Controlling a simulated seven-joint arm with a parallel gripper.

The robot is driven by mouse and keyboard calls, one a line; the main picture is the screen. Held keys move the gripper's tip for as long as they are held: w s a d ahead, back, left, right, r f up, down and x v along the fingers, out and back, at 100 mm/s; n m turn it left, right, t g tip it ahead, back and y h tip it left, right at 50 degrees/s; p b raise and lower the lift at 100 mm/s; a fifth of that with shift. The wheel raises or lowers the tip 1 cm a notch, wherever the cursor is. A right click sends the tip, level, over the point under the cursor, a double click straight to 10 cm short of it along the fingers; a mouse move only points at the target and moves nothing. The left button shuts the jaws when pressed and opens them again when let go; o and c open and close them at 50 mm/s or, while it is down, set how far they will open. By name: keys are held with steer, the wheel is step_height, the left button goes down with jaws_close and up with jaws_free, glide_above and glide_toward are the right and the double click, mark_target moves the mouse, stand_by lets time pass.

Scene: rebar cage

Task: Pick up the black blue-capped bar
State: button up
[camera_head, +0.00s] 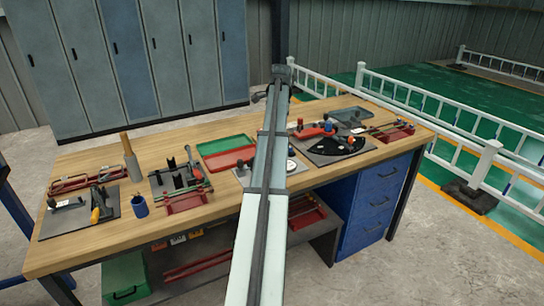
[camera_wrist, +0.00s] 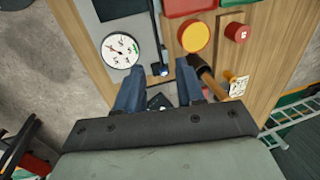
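In the wrist view a slim black bar (camera_wrist: 156,35) runs down from the top edge. Its near end (camera_wrist: 160,69) has a small pale bluish tip. I take it for the black blue-capped bar, but the cap colour is hard to make out. My gripper (camera_wrist: 160,66) is open, its two blue fingers apart on either side of this near end. No contact shows, and the height between fingers and bar cannot be told. In the head view my arm crosses the middle of the workbench (camera_head: 100,150) and hides part of it; I cannot make out the bar there.
A white dial gauge (camera_wrist: 121,50) lies left of the bar. A yellow-faced red disc (camera_wrist: 194,37), a red cylinder (camera_wrist: 237,32) and a brown-and-black handle (camera_wrist: 207,76) lie to the right. A green tray (camera_head: 225,145) and a black plate (camera_head: 340,150) with red parts flank my arm.

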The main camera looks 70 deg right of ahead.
steer(key=x, duration=0.9)
steer(key=s+x, duration=0.1)
steer(key=x, duration=0.3)
steer(key=shift+f, duration=0.4)
jaws_close()
stand_by(0.3)
